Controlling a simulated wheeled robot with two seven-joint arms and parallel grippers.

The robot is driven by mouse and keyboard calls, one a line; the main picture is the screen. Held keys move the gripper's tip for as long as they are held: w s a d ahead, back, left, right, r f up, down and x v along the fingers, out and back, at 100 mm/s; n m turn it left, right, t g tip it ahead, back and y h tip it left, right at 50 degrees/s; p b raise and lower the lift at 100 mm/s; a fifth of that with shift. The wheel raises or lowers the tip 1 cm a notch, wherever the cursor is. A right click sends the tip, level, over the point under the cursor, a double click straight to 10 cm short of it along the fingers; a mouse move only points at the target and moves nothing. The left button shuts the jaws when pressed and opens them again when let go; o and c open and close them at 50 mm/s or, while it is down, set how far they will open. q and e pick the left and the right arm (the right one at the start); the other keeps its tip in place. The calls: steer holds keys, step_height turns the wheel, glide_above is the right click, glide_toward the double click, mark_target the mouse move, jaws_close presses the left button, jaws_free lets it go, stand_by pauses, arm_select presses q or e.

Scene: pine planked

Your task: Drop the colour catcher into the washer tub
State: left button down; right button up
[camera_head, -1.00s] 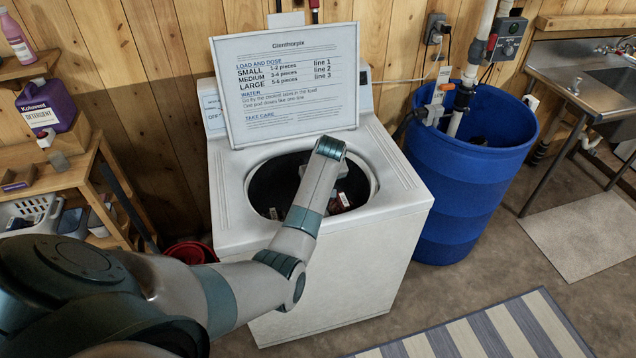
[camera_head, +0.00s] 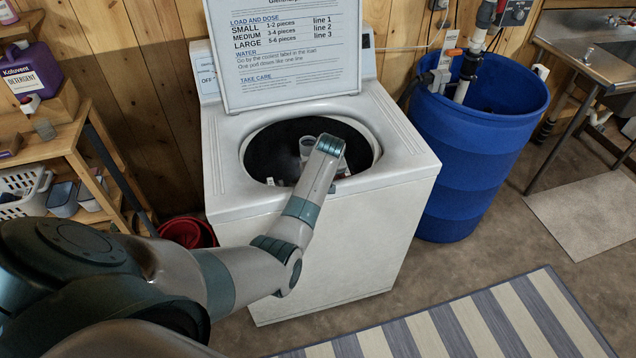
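The white top-loading washer (camera_head: 330,240) stands in the middle with its lid (camera_head: 288,90) raised. Its dark round tub (camera_head: 272,150) is open. My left arm reaches in from the lower left, and its wrist is over the front right part of the tub. My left gripper (camera_head: 342,168) is mostly hidden behind that wrist, so its fingers and anything in them cannot be made out. A pale cup-like thing (camera_head: 307,146) shows in the tub opening beside the wrist. Small pale bits show low in the tub. I cannot pick out the colour catcher. My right gripper is out of view.
A wooden shelf (camera_head: 60,140) with a purple detergent bottle (camera_head: 32,72) stands at the left, with a red bucket (camera_head: 186,232) beside the washer. A blue barrel (camera_head: 470,150) stands close on the right. A striped rug (camera_head: 470,330) lies in front.

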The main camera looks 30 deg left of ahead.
arm_select(q)
steer(key=shift+f, duration=0.35)
steer(key=c, duration=1.6)
jaws_free()
steer(key=shift+r, duration=0.1)
steer(key=shift+r, duration=0.1)
steer(key=b+v, duration=0.3)
steer(key=v, duration=1.4)
steer(key=shift+d, duration=0.2)
